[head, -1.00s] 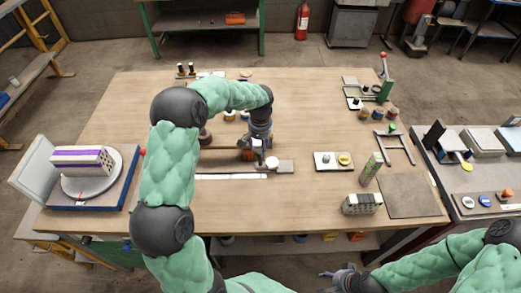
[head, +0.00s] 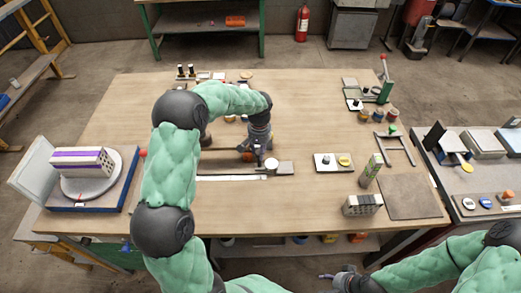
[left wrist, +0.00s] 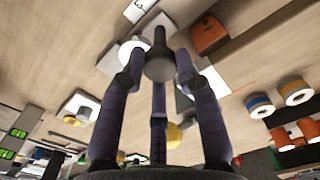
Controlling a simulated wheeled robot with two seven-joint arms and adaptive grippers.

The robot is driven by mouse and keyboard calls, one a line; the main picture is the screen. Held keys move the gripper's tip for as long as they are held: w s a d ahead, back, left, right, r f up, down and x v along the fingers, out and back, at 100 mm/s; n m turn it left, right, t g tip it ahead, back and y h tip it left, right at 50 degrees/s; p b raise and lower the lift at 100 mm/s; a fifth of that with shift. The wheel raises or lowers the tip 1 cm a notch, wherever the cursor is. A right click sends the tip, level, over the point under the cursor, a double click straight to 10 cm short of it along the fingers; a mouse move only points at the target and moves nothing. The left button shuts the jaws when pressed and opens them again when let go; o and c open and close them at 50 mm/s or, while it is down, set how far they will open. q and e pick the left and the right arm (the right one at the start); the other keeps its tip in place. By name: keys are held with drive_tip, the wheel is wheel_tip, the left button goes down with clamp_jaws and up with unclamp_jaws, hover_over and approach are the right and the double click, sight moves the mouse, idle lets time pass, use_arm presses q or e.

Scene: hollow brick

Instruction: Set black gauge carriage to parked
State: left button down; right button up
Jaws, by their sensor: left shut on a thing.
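A dark gauge rail (head: 215,169) lies on the table left of centre in the head view, with a white scale strip (head: 230,178) along its near side. My left gripper (head: 260,155) reaches down over the rail's right part. In the left wrist view its fingers close around a dark round knob (left wrist: 158,65), which appears to belong to the black gauge carriage. The carriage body is mostly hidden by the gripper, so its exact place along the rail is unclear. My right gripper (head: 335,277) is apart from the table objects at the bottom of the head view; its fingers are too small to judge.
An orange-brown block (left wrist: 210,35) is close to the left gripper. A white plate with a yellow disc (head: 343,161) is right of the rail. A turntable with a striped box (head: 82,160) stands left, a green-framed press (head: 384,85) at back right. The front middle tabletop is clear.

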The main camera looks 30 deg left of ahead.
use_arm(q)
drive_tip(key=s+a+p, duration=0.1)
drive_tip(key=s+a, duration=0.5)
drive_tip(key=a, duration=0.4)
drive_tip(key=s+a+p, duration=0.1)
drive_tip(key=s+a, duration=0.5)
drive_tip(key=a, duration=0.4)
drive_tip(key=s+a+p, duration=0.2)
drive_tip(key=s+a, duration=0.4)
drive_tip(key=a, duration=0.5)
drive_tip(key=shift+s+r, duration=0.2)
drive_tip(key=shift+r, duration=0.15)
drive_tip(key=shift+a, duration=0.15)
drive_tip(key=c, duration=1.2)
unclamp_jaws()
drive_tip(key=o, duration=0.3)
drive_tip(key=shift+f, duration=0.2)
